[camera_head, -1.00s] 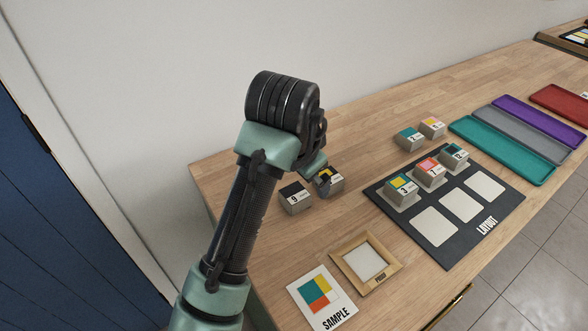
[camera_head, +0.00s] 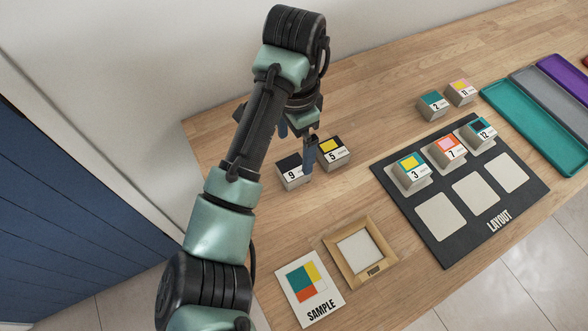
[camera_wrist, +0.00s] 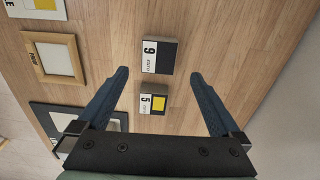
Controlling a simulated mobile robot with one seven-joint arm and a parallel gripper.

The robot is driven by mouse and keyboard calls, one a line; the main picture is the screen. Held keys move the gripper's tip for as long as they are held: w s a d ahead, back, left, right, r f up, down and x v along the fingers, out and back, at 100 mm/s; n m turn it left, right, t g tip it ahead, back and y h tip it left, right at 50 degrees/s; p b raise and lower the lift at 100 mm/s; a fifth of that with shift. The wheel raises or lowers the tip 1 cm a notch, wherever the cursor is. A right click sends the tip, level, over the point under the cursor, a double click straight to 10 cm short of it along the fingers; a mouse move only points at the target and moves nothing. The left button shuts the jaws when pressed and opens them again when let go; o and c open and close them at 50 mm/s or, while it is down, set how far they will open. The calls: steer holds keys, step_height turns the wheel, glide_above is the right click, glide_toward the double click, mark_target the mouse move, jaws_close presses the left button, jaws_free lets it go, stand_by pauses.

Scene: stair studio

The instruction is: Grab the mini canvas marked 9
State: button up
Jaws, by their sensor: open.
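The mini canvas marked 9 (camera_head: 291,172) is a small grey block with a black and white top. It stands on the wooden table near the back left. In the wrist view the canvas marked 9 (camera_wrist: 159,56) lies beyond my fingertips, roughly midway between their lines. My gripper (camera_head: 297,140) is open and empty above the table, close to the canvas; one finger hides part of that area. In the wrist view my gripper (camera_wrist: 158,75) has its two blue fingers spread wide. The canvas marked 5 (camera_head: 333,153), black and yellow on top, stands right beside it, also between the fingers in the wrist view (camera_wrist: 154,103).
A dark layout board (camera_head: 448,227) holds canvases 3 (camera_head: 410,172), 7 (camera_head: 449,152) and 12 (camera_head: 480,132). Canvases 2 (camera_head: 433,104) and 11 (camera_head: 461,92) stand behind it. A wooden frame (camera_head: 335,254) and a sample card (camera_head: 309,287) lie at the front. Coloured trays (camera_head: 520,120) lie at right.

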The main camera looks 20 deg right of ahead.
mark_target(293, 167)
steer(key=f, duration=0.7)
steer(key=shift+s+a+f, duration=0.2)
steer(key=shift+a+f, duration=0.05)
steer(key=shift+a, duration=0.05)
steer(key=shift+c, duration=0.2)
steer(key=c, duration=1.3)
